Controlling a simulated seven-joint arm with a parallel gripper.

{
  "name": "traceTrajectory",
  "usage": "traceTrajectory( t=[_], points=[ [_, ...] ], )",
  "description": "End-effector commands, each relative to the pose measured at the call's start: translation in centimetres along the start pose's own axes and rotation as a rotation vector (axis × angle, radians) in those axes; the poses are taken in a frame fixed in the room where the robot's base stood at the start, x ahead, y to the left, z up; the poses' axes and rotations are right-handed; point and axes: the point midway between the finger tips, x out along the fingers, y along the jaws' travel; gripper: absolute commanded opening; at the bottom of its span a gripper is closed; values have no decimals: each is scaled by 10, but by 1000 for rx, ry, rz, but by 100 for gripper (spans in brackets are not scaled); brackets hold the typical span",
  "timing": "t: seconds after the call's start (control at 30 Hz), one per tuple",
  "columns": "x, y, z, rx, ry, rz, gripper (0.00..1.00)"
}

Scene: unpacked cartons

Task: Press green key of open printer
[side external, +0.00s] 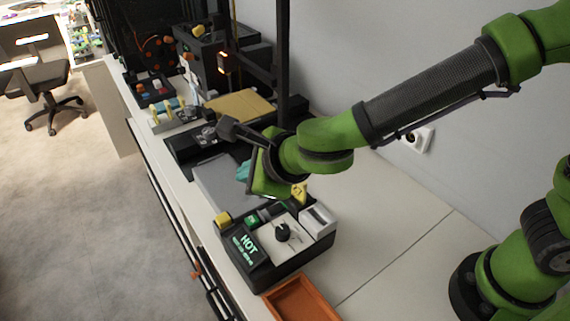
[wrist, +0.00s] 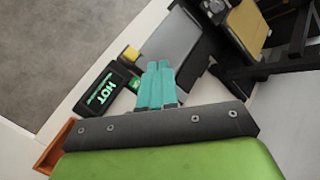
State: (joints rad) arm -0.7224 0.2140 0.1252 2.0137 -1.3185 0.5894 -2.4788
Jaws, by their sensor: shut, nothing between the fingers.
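A dark control box (side external: 290,259) with a lit "HOT" display stands at the front of the bench. Its small green key (side external: 252,219) sits on the top, between a yellow key (side external: 222,219) and a knob (side external: 283,232). In the wrist view the green key (wrist: 134,84) lies just left of my fingers, next to the display (wrist: 102,92). My gripper (side external: 243,170) has teal fingers, partly hidden by its green body in the side view. They are shut and empty (wrist: 158,66), and appear above the bench, apart from the key.
A grey plate (side external: 218,178) lies behind the control box. Black printer frames (side external: 284,60) and a tan plate (side external: 240,104) stand farther back. An orange tray (side external: 300,298) is at the front. The white bench right of the box is clear.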

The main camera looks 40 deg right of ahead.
Motion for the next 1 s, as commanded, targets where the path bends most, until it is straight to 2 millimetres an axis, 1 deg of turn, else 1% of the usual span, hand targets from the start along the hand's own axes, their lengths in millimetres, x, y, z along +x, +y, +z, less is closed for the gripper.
traceTrajectory(
  t=[0.1, 0.37, 0.5, 0.67, 1.0],
  points=[
    [0, 0, 0, -25, 1, 0, 0],
    [0, 0, -1, -24, 2, 0, 0],
    [3, 2, -4, -24, 4, 0, 0],
    [15, 10, -12, -26, 7, 0, 0],
    [48, 34, -37, -25, 6, 1, 0]
  ],
)
